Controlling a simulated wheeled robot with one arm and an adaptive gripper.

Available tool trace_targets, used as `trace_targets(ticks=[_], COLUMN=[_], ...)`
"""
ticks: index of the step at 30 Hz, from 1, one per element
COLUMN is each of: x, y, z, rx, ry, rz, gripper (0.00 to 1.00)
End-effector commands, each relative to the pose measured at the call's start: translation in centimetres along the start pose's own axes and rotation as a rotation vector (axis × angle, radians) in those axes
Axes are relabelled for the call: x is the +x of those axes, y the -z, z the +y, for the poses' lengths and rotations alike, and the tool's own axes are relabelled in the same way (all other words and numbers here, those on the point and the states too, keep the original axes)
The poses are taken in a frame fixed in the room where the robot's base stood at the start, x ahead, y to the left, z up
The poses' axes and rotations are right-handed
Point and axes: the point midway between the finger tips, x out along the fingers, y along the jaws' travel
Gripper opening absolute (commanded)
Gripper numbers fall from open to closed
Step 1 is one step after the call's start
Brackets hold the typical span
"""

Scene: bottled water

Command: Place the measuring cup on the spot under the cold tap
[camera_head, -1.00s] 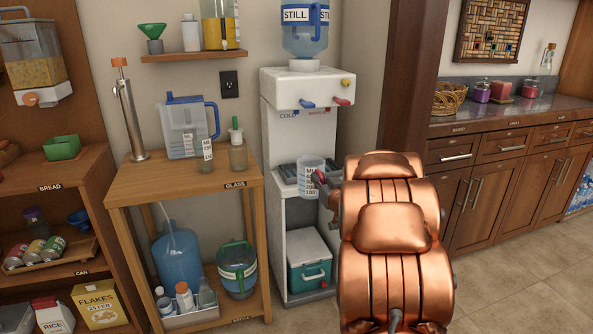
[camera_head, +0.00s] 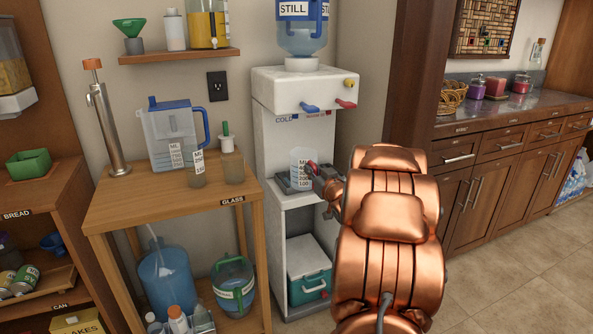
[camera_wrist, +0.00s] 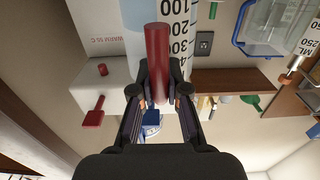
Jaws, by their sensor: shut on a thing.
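The clear measuring cup (camera_head: 303,170) with a printed scale is upright at the drip tray (camera_head: 282,185) of the white water dispenser (camera_head: 283,90). It appears roughly below the blue cold tap (camera_head: 310,107); I cannot tell whether its base touches the tray. My gripper (camera_head: 316,171) is shut on the cup's red handle, from the right. In the wrist view my gripper (camera_wrist: 157,88) holds the red handle (camera_wrist: 157,45), with the cup's scale (camera_wrist: 178,18) behind it. The blue tap (camera_wrist: 151,120) and red tap (camera_wrist: 93,118) also show there.
The red tap (camera_head: 346,104) is right of the blue one. A wooden stand (camera_head: 150,205) at left holds a blue-lidded pitcher (camera_head: 170,135) and small glass vessels. A teal cooler box (camera_head: 308,285) sits in the dispenser's lower bay. Floor at right is clear.

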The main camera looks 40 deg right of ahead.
Motion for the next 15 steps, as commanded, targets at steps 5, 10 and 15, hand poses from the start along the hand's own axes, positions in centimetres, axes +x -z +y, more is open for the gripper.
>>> trace_targets(ticks=[5, 10, 15], x=[3.0, 5.6, 8.1], y=[-0.4, -0.7, -0.9], z=[0.7, 1.1, 1.4], rx=[0.000, 0.000, -0.001], ry=[-0.002, -0.001, 0.000], rz=[-0.002, 0.000, -0.002], gripper=[0.00, 0.00, 0.00])
